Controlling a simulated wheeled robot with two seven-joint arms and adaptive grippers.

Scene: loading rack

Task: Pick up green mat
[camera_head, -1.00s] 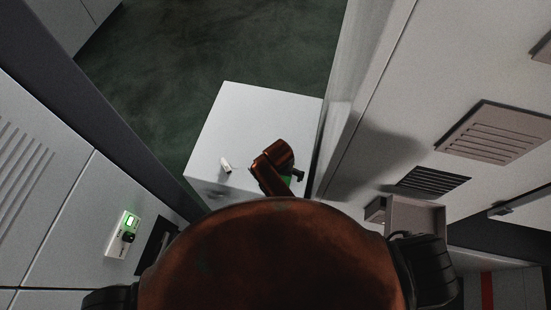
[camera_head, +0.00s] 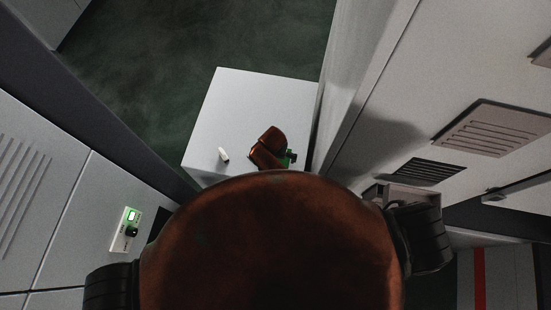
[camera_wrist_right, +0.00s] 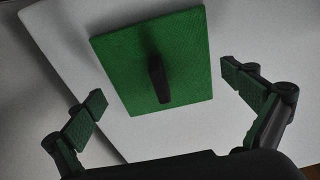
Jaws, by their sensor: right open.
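The green mat (camera_wrist_right: 190,50) is a flat square on a pale surface in the right wrist view. A dark upright object (camera_wrist_right: 158,80) stands out over the middle of the mat; I cannot tell what it is. My right gripper (camera_wrist_right: 165,88) is open, with one finger to each side of the mat and nothing held between them. In the head view my right arm's wrist reaches over a white box top, with a small green patch (camera_head: 291,156) beside it; I cannot tell mat from finger pad there. My left gripper is out of view.
A small white item (camera_head: 224,154) lies on the white box top (camera_head: 245,100), left of my wrist. A tall pale wall (camera_head: 335,90) stands close on the right. A panel with a green-lit switch (camera_head: 131,222) is on the left. Dark green floor (camera_head: 190,50) beyond is clear.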

